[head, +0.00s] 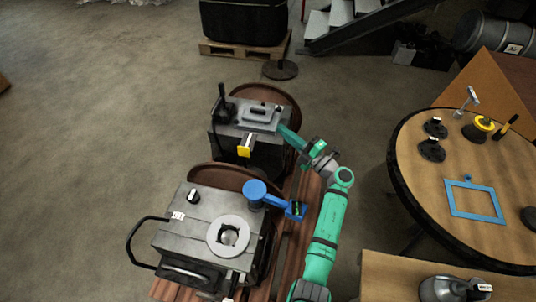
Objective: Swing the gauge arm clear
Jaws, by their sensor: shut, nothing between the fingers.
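The blue gauge arm (275,199) shows in the head view. It has a round blue hub at the right rear of the near grey block (196,222), and its outer end, with a small dark display, reaches right past the block. My green arm rises just right of that outer end and bends left beyond it. My gripper (284,130) is shut and empty beside the right side of the far grey block (255,116). It is behind the gauge arm in the picture and apart from it. Its fingertips are small, and contact with the far block cannot be told.
The near block has a pale ring (228,236) and a black side handle (139,242). A yellow-ended part (244,151) juts from the far block. A round table (425,195) with a blue frame (474,200) stands right. The floor at left is clear.

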